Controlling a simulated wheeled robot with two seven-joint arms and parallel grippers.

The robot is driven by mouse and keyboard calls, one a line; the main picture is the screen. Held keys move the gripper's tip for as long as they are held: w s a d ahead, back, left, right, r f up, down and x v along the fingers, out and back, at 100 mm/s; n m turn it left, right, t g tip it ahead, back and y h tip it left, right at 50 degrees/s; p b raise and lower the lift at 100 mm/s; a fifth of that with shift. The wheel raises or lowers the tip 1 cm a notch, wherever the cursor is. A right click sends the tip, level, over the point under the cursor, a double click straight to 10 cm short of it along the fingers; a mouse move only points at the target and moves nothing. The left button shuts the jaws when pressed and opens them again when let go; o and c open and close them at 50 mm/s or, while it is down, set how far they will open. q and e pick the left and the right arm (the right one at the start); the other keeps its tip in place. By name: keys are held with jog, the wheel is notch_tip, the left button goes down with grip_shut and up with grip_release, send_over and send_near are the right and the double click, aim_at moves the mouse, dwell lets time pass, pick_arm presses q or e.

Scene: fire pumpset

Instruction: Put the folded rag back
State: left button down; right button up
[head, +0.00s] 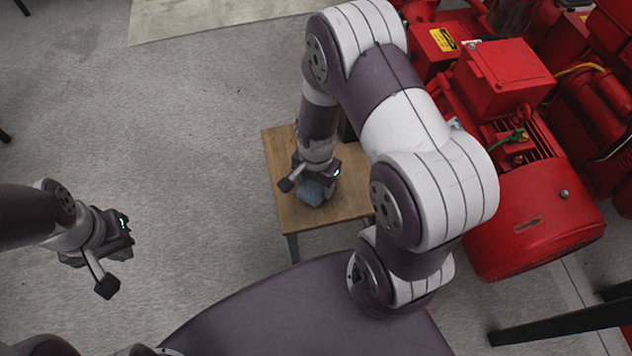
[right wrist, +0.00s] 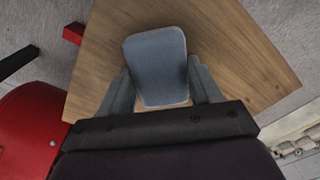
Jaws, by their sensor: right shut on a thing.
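The folded rag (head: 312,191) is a small blue-grey pad at my right gripper (head: 308,188), over the small wooden table (head: 290,215). In the right wrist view the rag (right wrist: 156,62) sits between the two fingers of my right gripper (right wrist: 158,88), which are shut on it. The wooden top (right wrist: 235,50) is behind it; I cannot tell whether the rag touches the wood. My left gripper (head: 105,262) hangs over the bare floor at the left, away from the table. Its fingers are too small and turned to show whether they are open.
A red pump set (head: 530,200) stands to the right of the table, close to my right arm. A dark object stands on the table's back edge, mostly hidden by my arm. The grey floor (head: 190,130) at the left is clear. A pale mat (head: 190,15) lies at the top.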

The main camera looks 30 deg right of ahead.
jog(key=shift+f, duration=0.1)
jog(key=o, duration=1)
notch_tip(320, 180, up, 12)
jog(key=p, duration=0.5)
notch_tip(320, 180, up, 10)
jog(key=n+t, duration=0.1)
jog(key=n, duration=1.1)
send_over(316, 184)
jog(key=s+a, duration=0.2)
jog(key=s, duration=0.2)
jog(key=shift+a+f, duration=0.15)
jog(key=shift+f, duration=0.05)
